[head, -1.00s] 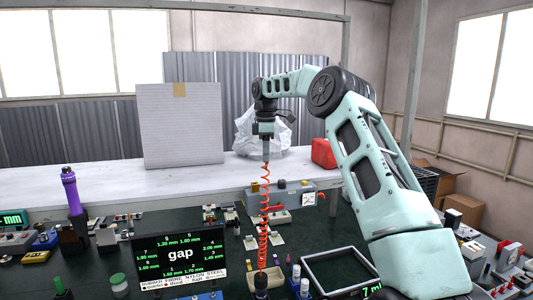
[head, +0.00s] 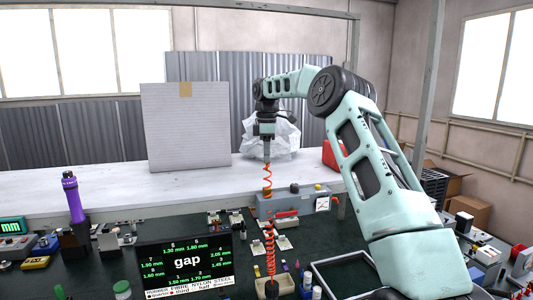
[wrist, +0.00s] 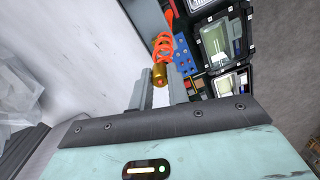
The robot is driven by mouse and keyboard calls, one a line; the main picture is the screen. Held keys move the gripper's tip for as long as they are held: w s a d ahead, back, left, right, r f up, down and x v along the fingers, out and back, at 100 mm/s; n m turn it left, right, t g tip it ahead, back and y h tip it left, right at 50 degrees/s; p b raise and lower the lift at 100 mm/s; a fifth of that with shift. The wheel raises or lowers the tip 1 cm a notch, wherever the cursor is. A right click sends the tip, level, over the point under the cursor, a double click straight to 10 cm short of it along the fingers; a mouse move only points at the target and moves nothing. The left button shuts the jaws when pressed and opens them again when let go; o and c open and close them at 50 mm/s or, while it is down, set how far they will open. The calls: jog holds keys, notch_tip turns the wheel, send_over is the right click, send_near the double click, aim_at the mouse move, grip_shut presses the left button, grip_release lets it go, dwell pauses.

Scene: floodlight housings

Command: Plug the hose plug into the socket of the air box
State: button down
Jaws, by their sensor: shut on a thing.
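My gripper (head: 267,152) hangs fingers-down above the back part of the dark bench. In the wrist view its two fingers (wrist: 160,86) are shut on the brass hose plug (wrist: 160,75). The red coiled hose (head: 269,240) hangs from the gripper to a dark base (head: 271,288) near the front; its coils also show in the wrist view (wrist: 165,48). The air box, apparently the grey box (head: 275,208) with a white dial, stands at the bench's back, below the gripper. The plug is well above it and apart from it. I cannot make out the socket clearly.
A black "gap" display (head: 187,262) stands front left. A purple-topped tool (head: 71,198) is at the left. A dark open tray (head: 345,272) lies right of the hose. A white board (head: 187,130) and a clear plastic bag (head: 283,138) stand on the pale ledge behind.

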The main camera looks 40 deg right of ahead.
jog(key=shift+f+b, duration=1.3)
jog(key=shift+f, duration=1.25)
jog(key=shift+p, duration=1)
jog(key=shift+f+b, duration=0.95)
jog(key=shift+f, duration=1.1)
jog(key=c, duration=1.3)
grip_release()
jog(key=shift+r, duration=0.1)
notch_tip(320, 180, up, 17)
jog(key=shift+r+p, duration=0.15)
jog(key=shift+p, duration=0.5)
